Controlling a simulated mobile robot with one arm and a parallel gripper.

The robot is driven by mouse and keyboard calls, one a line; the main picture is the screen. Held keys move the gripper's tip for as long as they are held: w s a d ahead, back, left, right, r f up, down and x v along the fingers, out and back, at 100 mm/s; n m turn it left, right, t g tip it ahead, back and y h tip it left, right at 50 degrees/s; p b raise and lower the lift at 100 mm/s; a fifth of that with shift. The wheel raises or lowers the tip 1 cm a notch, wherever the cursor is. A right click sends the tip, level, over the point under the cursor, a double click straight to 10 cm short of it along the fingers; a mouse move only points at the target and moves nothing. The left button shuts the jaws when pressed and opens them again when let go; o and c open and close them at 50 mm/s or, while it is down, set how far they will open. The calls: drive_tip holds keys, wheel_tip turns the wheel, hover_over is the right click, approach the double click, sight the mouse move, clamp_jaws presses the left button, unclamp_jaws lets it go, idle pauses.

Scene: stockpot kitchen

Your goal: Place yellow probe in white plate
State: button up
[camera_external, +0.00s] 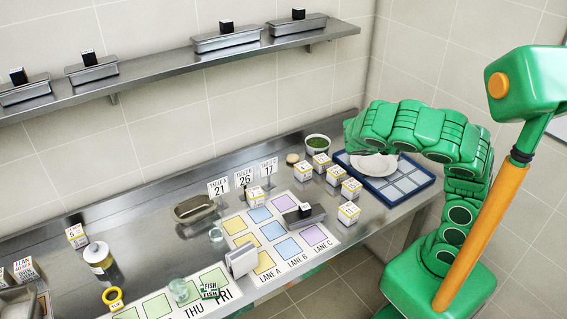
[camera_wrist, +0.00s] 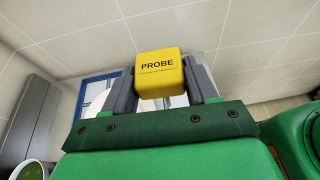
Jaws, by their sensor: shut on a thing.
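The yellow probe (camera_wrist: 160,75) is a small block marked PROBE, held between the two grey fingers of my gripper (camera_wrist: 162,85) in the wrist view. The white plate (camera_external: 378,168) lies on the blue-rimmed tray (camera_external: 408,196) at the right end of the steel counter. In the external view my gripper (camera_external: 357,153) is at the plate's upper left side, and I cannot make out the probe there. In the wrist view a part of the white plate (camera_wrist: 180,101) shows behind the probe, mostly hidden by the fingers. I cannot tell whether the probe touches the plate.
Several small yellow-and-white boxes (camera_external: 351,189) stand left of the tray. A bowl of green food (camera_external: 317,144) stands near the wall. Coloured lane mats (camera_external: 290,248), a dark metal pan (camera_external: 193,209) and number signs (camera_external: 244,178) fill the middle. A wall shelf (camera_external: 160,67) runs above.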

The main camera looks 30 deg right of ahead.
drive_tip(key=shift+w+a+r+t, duration=0.25)
drive_tip(key=shift+w+r+t, duration=0.05)
drive_tip(key=shift+r+t, duration=0.1)
drive_tip(key=shift+w+d+f, duration=0.1)
drive_tip(key=shift+w, duration=0.15)
drive_tip(key=shift+w+d+f, duration=0.5)
drive_tip(key=shift+w+f, duration=1.65)
drive_tip(key=shift+w+d+f, duration=0.55)
drive_tip(key=shift+w+f, duration=1.55)
drive_tip(key=shift+w, duration=0.1)
drive_tip(key=shift+w+d+f, duration=0.5)
drive_tip(key=shift+w+f, duration=1.65)
drive_tip(key=o, duration=1.2)
drive_tip(key=shift+f, duration=0.15)
drive_tip(key=shift+c, duration=0.2)
